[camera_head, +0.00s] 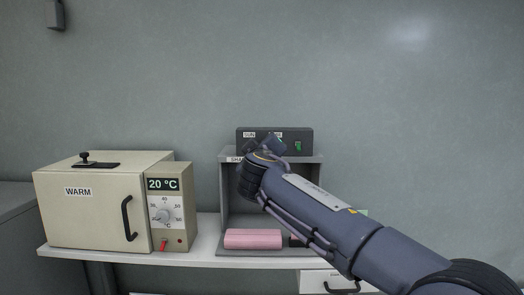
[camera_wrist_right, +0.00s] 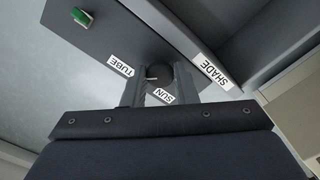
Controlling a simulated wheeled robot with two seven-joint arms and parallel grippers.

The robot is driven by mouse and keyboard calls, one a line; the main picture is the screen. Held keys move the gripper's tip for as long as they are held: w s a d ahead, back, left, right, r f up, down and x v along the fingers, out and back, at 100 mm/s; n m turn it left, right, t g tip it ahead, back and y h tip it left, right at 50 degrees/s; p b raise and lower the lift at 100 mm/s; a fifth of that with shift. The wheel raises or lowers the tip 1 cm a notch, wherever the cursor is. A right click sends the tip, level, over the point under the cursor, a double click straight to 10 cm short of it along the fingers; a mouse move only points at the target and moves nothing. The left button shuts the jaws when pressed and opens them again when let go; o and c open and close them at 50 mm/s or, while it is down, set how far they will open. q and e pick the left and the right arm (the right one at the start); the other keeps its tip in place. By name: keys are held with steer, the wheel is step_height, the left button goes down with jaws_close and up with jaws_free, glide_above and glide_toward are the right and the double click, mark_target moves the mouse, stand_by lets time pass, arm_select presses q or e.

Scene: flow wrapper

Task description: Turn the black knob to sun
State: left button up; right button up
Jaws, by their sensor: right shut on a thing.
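The black knob (camera_wrist_right: 158,72) sits on the face of a dark control box (camera_head: 300,133), which also fills much of the right wrist view (camera_wrist_right: 105,40). My right gripper (camera_wrist_right: 159,82) has one finger on each side of the knob and is shut on it. In the head view my right gripper (camera_head: 272,145) reaches the box front and hides the knob. A SUN label (camera_wrist_right: 163,96) and a TUBE label (camera_wrist_right: 121,66) lie beside the knob. I cannot tell clearly which way the knob points. My left gripper is not in view.
A green switch (camera_wrist_right: 82,17) is on the same box, and a SHADE label (camera_wrist_right: 216,73) is on the grey edge beside it. Below stands an open grey bay with a pink block (camera_head: 253,239). A cream WARM oven (camera_head: 90,215) stands left on the white bench (camera_head: 205,258).

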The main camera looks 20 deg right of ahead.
steer(key=shift+n+p, duration=0.75)
steer(key=shift+n, duration=8.25)
steer(key=o, duration=1)
